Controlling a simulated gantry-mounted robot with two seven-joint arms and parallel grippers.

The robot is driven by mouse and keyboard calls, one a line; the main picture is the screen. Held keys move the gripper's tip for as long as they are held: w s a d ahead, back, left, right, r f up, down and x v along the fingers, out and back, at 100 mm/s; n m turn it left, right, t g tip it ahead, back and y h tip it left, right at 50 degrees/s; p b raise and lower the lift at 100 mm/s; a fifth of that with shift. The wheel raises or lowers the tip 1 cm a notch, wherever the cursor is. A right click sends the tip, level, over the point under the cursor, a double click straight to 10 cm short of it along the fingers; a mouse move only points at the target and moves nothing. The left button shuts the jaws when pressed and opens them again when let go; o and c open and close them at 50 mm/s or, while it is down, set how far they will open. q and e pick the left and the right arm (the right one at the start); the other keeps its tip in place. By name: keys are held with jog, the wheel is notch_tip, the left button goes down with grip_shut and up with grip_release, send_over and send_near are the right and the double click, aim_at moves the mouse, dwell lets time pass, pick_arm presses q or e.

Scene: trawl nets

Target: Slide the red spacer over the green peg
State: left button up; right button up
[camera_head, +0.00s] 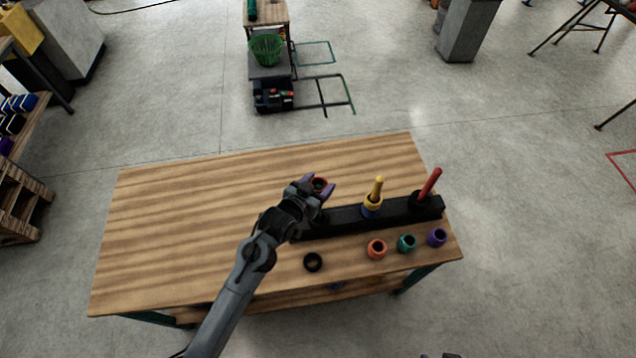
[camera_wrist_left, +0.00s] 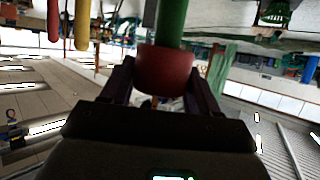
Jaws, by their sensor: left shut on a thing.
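My left gripper (camera_head: 318,188) is shut on the red spacer (camera_head: 320,183), over the left end of the black peg base (camera_head: 398,211). In the left wrist view, the red spacer (camera_wrist_left: 163,70) sits between the two fingers. The green peg (camera_wrist_left: 172,22) meets the spacer's edge there, and its tip is hidden by the spacer. I cannot tell whether the spacer is around the tip or just in front of it. The head view does not show the green peg clearly, as my gripper covers that end.
The yellow peg (camera_head: 377,186) carries blue and yellow rings. The red peg (camera_head: 430,184) has a black ring at its foot. Black (camera_head: 313,262), orange (camera_head: 376,249), teal (camera_head: 406,243) and purple (camera_head: 437,237) spacers lie along the front. The table's (camera_head: 180,220) left half is clear.

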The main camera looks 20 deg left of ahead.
pick_arm(q)
jog(key=o, duration=1.1)
jog(key=shift+o, duration=0.2)
jog(key=v, duration=1.1)
jog(key=shift+b, duration=0.3)
